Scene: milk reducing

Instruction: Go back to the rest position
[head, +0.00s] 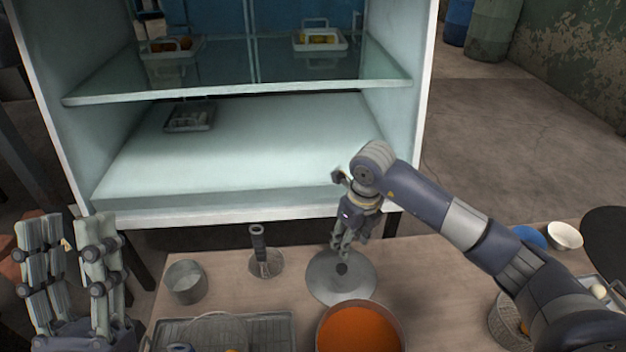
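My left gripper (68,228) is at the lower left, upright, with its two fingers apart and nothing between them. My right arm comes in from the right, and my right gripper (342,252) points down over a grey round lid (325,288) lying on the table (215,262). Its fingertips are at or just above the lid's dark knob (342,268). I cannot tell whether they touch it or how far apart they are.
A pot of orange liquid (360,330) stands in front of the lid. A white bowl (565,236) is at right. A glass-shelved cabinet (240,150) stands behind.

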